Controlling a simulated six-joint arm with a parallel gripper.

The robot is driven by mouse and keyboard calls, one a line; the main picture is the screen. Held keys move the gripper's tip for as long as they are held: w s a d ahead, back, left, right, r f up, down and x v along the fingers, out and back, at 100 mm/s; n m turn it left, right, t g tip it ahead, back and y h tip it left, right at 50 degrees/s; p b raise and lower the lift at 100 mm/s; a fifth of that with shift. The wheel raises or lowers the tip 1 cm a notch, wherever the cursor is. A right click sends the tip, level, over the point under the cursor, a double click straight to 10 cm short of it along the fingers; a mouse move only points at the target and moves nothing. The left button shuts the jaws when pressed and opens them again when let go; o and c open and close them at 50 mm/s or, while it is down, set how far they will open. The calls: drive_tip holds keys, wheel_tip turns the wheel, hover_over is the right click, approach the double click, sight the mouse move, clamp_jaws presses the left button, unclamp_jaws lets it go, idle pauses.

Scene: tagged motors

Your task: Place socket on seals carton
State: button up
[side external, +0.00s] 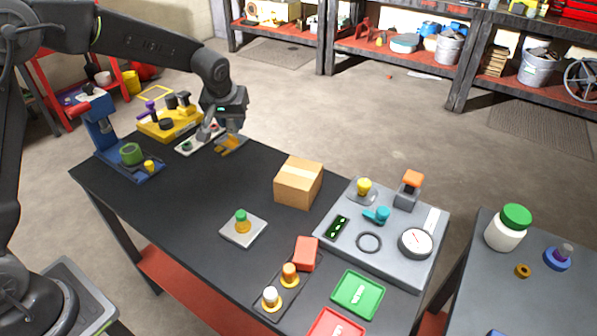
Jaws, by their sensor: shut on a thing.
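A brown cardboard box (298,183), which I take to be the seals carton, stands upright and closed near the table's middle, to the right of and nearer than my gripper. Its flat top is bare. My gripper is well apart from it.
Beside my gripper lie a pale plate with coloured buttons (199,140) and a yellow fixture (170,122). A blue press (120,140) stands at left. A grey panel (330,238) with a gauge is right of the box. A small plate (232,236) with a green-topped part lies in front.

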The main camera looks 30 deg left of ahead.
drive_tip(key=w+d+r+m, duration=0.1)
drive_tip(key=w+d, duration=0.1)
drive_tip(key=d, duration=0.3)
hover_over(300, 168)
drive_tip(key=s, duration=0.1)
drive_tip(key=f, duration=0.6)
drive_tip(key=shift+s+d+f, duration=0.2)
drive_tip(key=shift+d+f, duration=0.15)
drive_tip(key=shift+f, duration=0.05)
drive_tip(key=shift+f+h, duration=0.3)
drive_tip(key=shift+f, duration=1.65)
drive_tip(key=shift+f, duration=0.1)
drive_tip(key=o, duration=0.9)
drive_tip(key=shift+o, duration=0.2)
